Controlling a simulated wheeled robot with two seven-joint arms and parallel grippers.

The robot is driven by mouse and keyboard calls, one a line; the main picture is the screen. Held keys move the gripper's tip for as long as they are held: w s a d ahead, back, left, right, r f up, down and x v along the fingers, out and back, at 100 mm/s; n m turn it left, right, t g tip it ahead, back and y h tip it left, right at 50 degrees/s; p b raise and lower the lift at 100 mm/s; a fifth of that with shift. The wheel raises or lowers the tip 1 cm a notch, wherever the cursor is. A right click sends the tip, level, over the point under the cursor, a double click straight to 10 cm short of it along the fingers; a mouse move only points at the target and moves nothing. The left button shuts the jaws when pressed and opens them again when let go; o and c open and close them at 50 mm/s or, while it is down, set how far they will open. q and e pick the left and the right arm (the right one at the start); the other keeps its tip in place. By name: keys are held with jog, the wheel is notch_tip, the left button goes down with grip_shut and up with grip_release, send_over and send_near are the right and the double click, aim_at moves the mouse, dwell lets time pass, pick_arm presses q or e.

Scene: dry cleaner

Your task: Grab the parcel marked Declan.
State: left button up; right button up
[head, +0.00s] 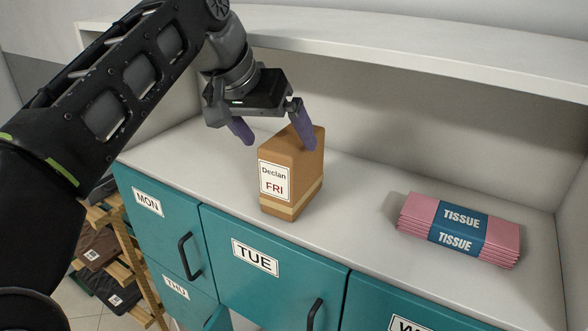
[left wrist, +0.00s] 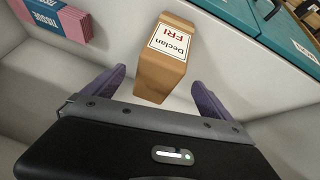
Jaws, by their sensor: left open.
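The parcel (head: 308,172) is a brown box with a tan band near its base and a white label reading "Declan FRI". It stands upright on the white counter top. My left gripper (head: 277,140) is open at the parcel's upper part, its purple fingers pointing down toward it. In the left wrist view the parcel (left wrist: 160,75) lies ahead, between the two spread fingers (left wrist: 155,92), with a gap visible on each side. The gripper is not closed on it. My right gripper is not in view.
A pink tissue pack (head: 410,215) with a blue band lies to the right on the counter (head: 355,205). Teal cabinet doors (head: 225,240) marked MON, TUE and THU are below. A shelf (head: 400,50) overhangs the back. A wooden rack (head: 125,240) with dark packages stands lower left.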

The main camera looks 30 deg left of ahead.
pick_arm(q)
jog(key=shift+x, duration=0.9)
jog(key=shift+f, duration=0.1)
jog(key=shift+w+f, duration=0.2)
jog(key=shift+f, duration=0.1)
jog(key=p+x, duration=0.1)
jog(key=x, duration=0.3)
jog(key=shift+w+d+f, duration=0.1)
jog(key=shift+f, duration=0.05)
jog(key=shift+c, duration=0.5)
jog(key=c, duration=1.8)
jog(key=shift+c, duration=0.7)
